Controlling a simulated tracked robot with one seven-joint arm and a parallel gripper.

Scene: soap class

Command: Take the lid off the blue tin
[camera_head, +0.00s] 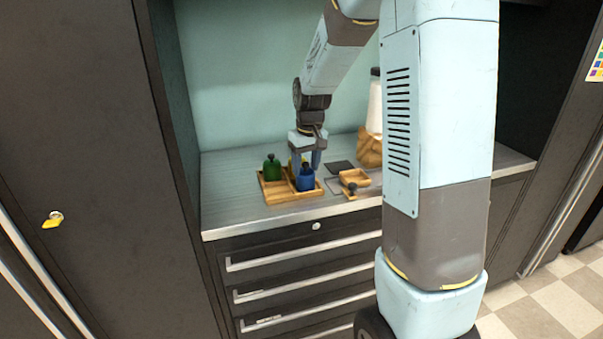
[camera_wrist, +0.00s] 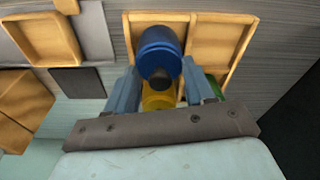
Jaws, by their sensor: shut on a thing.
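The blue tin (camera_head: 305,181) stands upright in the front right part of a wooden tray (camera_head: 291,198). In the wrist view, the blue tin (camera_wrist: 158,38) shows a blue lid (camera_wrist: 157,62) with a dark knob on top. My gripper (camera_head: 306,162) is lowered over it from behind, and in the wrist view my gripper (camera_wrist: 160,66) has one finger on each side of the lid, shut on it. I see no clear gap between lid and tin. The exact finger contact is hard to make out.
A green tin (camera_head: 272,171) stands to the left in the tray. A yellow thing (camera_wrist: 158,98) is close behind the blue tin, mostly hidden. Small wooden boxes (camera_head: 355,176) and a dark square (camera_head: 340,167) lie to the right. The counter's left front (camera_head: 235,212) is clear.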

